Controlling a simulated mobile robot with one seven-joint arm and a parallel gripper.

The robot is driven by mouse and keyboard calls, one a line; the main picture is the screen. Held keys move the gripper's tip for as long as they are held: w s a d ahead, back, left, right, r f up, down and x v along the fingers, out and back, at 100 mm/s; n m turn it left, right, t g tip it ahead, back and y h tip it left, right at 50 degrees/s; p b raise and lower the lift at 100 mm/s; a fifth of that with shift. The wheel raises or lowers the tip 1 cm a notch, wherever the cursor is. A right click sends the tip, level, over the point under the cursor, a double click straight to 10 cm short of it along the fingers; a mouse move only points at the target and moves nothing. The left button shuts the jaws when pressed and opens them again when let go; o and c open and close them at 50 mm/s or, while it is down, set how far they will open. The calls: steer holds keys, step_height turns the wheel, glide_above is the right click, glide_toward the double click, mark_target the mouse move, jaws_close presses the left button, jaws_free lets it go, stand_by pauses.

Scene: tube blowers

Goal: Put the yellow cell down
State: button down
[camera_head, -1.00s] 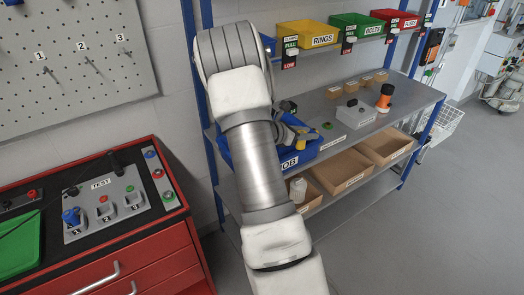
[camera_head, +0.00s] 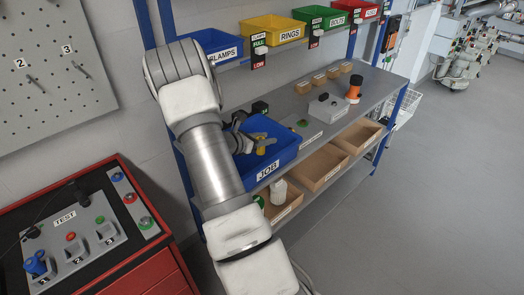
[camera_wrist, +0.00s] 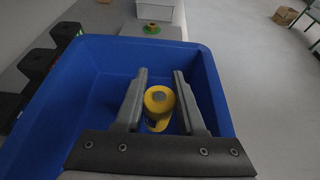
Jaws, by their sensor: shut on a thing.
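The yellow cell (camera_wrist: 158,101) is held between the two grey fingers of my gripper (camera_wrist: 160,92). In the wrist view I look down on its round top, with a grey centre. The blue bin marked JOB (camera_wrist: 52,110) surrounds the cell and fingers in that view. In the head view the JOB bin (camera_head: 284,154) stands on the shelf, and a small part of the yellow cell (camera_head: 261,149) shows there beside my gripper (camera_head: 264,143). My arm hides the bin's left part. I cannot tell whether the cell touches the bin floor.
The shelf holds a grey box (camera_head: 328,109), an orange-black object (camera_head: 355,89) and several small brown boxes. Open brown trays (camera_head: 320,166) and a white bottle (camera_head: 279,191) are below. Labelled bins (camera_head: 272,31) hang above. A red cabinet with a TEST panel (camera_head: 75,228) stands left.

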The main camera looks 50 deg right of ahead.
steer(key=shift+f, duration=2.05)
steer(key=shift+f+b, duration=0.1)
steer(key=shift+b, duration=0.2)
steer(key=shift+f, duration=0.15)
steer(key=c, duration=0.5)
jaws_free()
steer(key=shift+r, duration=0.2)
